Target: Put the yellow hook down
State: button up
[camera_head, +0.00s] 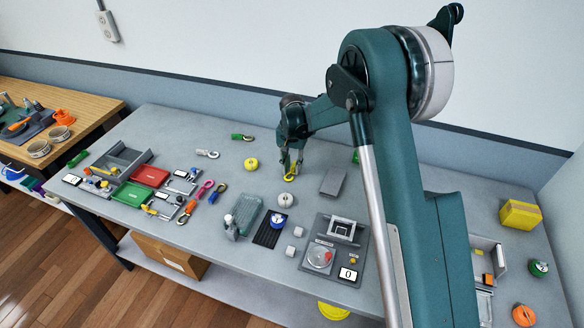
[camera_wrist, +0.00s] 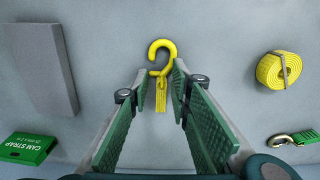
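The yellow hook (camera_wrist: 162,50) is in the upper middle of the wrist view, its curved end pointing away from me. A short yellow strap piece (camera_wrist: 162,97) runs back from it between my fingers. In the head view the hook (camera_head: 290,177) is at the grey bench top, just under my gripper (camera_head: 291,163). In the wrist view my gripper (camera_wrist: 161,78) has its fingertips on either side of the hook's base, with narrow gaps beside the strap. It looks open around it. Whether the hook lies fully flat is hard to tell.
A yellow strap roll (camera_head: 251,164) lies left of the hook and a grey block (camera_head: 333,183) lies right. A white roll (camera_head: 284,199) is in front. A green cam strap pack (camera_wrist: 27,147) shows at lower left in the wrist view. Bare bench surrounds the hook.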

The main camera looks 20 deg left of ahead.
aim_at(292, 169)
jog(key=shift+r, duration=0.2)
dwell(0.3)
notch_tip(292, 169, up, 12)
jog(key=shift+p, duration=0.3)
dwell(0.3)
dwell(0.5)
jog(key=shift+d, duration=0.1)
